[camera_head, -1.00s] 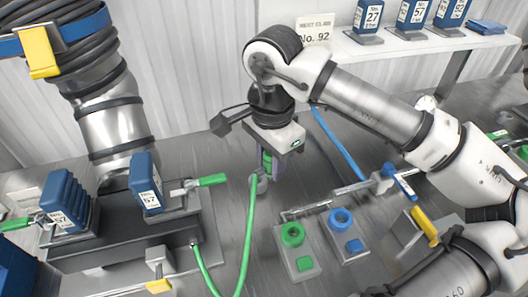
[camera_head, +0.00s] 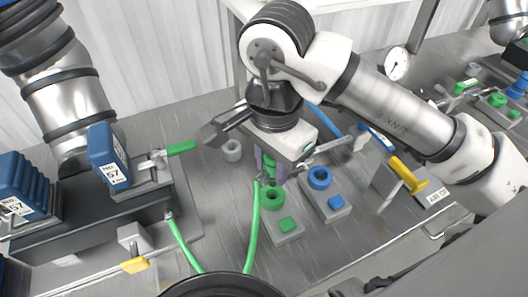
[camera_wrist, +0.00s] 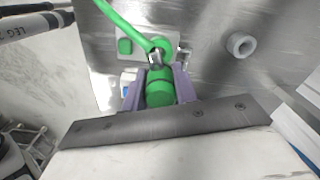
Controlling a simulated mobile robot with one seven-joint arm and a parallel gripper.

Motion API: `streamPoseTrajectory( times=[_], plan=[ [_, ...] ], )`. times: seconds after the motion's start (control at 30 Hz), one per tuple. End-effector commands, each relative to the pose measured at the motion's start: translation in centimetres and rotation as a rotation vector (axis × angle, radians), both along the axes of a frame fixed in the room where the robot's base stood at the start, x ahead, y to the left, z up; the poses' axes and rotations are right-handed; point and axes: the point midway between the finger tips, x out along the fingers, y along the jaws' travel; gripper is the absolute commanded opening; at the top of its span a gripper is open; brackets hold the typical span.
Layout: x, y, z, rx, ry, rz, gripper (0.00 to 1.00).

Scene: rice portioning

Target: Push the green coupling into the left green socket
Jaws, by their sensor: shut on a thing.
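My gripper (camera_head: 270,172) is shut on the green coupling (camera_wrist: 160,88), its purple fingers on both sides in the wrist view. A green hose (camera_head: 252,232) hangs from the coupling. The left green socket (camera_head: 271,200) is a green ring on a grey block with a square green button (camera_head: 288,225). In the head view the coupling is just above and behind this ring. In the wrist view the ring (camera_wrist: 160,40) shows just beyond the coupling's tip, partly covered by it and the hose. I cannot tell whether they touch.
A blue socket (camera_head: 320,178) on its own block stands close on the right. An empty grey ring holder (camera_head: 232,150) stands behind left. A yellow handle (camera_head: 407,174) is farther right. A dark bench unit with a blue numbered block (camera_head: 108,156) is on the left.

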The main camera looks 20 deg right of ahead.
Motion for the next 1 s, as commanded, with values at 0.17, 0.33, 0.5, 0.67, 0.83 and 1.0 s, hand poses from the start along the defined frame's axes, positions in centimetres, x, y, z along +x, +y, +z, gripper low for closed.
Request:
streamPoseTrajectory(
  times=[0.17,0.33,0.5,0.67,0.83,1.0],
  plan=[
    [-0.3,0.0,0.0,0.000,0.000,0.000,0.01],
    [-0.2,0.0,0.0,0.000,0.000,0.000,0.01],
    [-0.2,0.0,-0.2,0.000,0.000,0.000,0.01],
    [-0.2,0.0,-0.6,0.001,0.000,0.000,0.01],
    [-0.2,0.0,-0.9,0.001,0.000,0.001,0.01],
    [-0.2,0.0,-1.3,0.001,-0.001,0.001,0.01]
  ],
)
